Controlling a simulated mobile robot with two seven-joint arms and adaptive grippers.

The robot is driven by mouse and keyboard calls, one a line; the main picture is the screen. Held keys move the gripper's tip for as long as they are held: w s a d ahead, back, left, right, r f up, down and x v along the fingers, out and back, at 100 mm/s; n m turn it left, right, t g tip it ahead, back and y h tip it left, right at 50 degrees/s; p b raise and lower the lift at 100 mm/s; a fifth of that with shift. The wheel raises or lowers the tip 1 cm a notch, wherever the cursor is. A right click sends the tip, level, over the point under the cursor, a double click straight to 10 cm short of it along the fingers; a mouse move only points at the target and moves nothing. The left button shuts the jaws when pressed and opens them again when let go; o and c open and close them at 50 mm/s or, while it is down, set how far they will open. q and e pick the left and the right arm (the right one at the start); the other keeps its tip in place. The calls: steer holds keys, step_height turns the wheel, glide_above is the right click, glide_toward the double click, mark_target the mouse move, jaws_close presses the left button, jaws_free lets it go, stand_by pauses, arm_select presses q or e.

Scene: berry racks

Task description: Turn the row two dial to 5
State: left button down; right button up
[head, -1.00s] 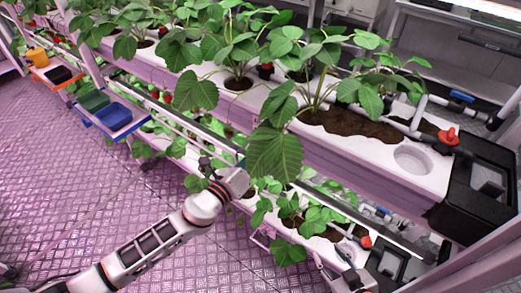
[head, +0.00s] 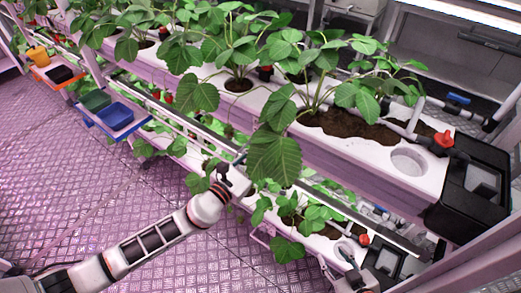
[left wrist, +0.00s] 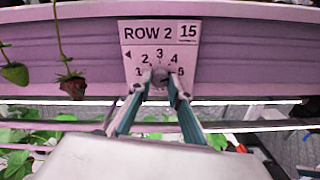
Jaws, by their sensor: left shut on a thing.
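The row two dial is a small grey knob (left wrist: 160,77) on a white plate marked "ROW 2" (left wrist: 148,33), with a scale of 1 to 5 and a "15" label at the upper right. In the left wrist view my left gripper (left wrist: 160,84) has its two fingers closed on the knob from either side. The knob's pointer is not clear between the fingers.
Strawberry plants (head: 290,80) fill the upper white trough and overhang my left wrist. A red valve (head: 444,139) and a black box (head: 470,190) stand at the right end. Floor at left is clear.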

arm_select(q)
steer(key=shift+m, duration=0.6)
steer(key=c, duration=1.8)
jaws_free()
steer(key=shift+c, duration=0.2)
steer(key=v, duration=1.2)
